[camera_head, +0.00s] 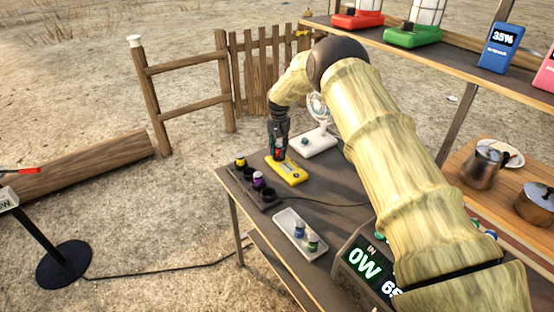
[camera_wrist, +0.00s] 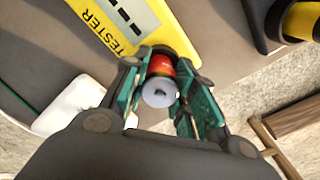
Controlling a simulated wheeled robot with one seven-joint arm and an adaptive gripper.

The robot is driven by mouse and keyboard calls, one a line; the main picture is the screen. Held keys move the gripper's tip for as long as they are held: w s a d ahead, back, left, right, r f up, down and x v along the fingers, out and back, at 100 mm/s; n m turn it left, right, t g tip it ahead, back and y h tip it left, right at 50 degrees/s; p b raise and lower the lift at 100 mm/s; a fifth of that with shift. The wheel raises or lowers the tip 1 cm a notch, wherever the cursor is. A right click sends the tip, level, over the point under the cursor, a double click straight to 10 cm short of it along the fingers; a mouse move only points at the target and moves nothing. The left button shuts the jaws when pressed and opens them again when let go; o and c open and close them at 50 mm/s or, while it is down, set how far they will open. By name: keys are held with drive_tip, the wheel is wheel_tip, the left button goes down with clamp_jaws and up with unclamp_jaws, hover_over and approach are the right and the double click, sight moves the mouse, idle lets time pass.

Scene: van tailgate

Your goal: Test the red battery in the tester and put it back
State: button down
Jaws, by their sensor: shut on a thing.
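The yellow tester (camera_head: 291,172) lies on the dark table; the wrist view shows its printed label and display (camera_wrist: 130,20). My gripper (camera_head: 279,153) is shut on the red battery (camera_wrist: 162,70), which has a grey end cap facing the wrist camera. In the head view the red battery (camera_head: 278,150) shows small between the fingers at the tester's back end. A dark round part (camera_wrist: 183,52) of the tester is just behind the battery; I cannot tell whether the battery sits in it. A black rack (camera_head: 270,207) left of the tester holds yellow-topped and purple batteries; some of its holes are empty.
A white tray (camera_head: 291,217) with blue and green batteries stands in front. A white fan (camera_head: 319,140) is behind the tester. A shelf (camera_head: 400,45) hangs over the right side.

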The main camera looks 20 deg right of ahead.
drive_tip(key=shift+s+f, duration=0.1)
drive_tip(key=shift+f, duration=0.15)
drive_tip(key=c, duration=1.1)
unclamp_jaws()
drive_tip(key=shift+f, duration=0.1)
wheel_tip(320, 180, up, 12)
drive_tip(key=shift+r, duration=0.1)
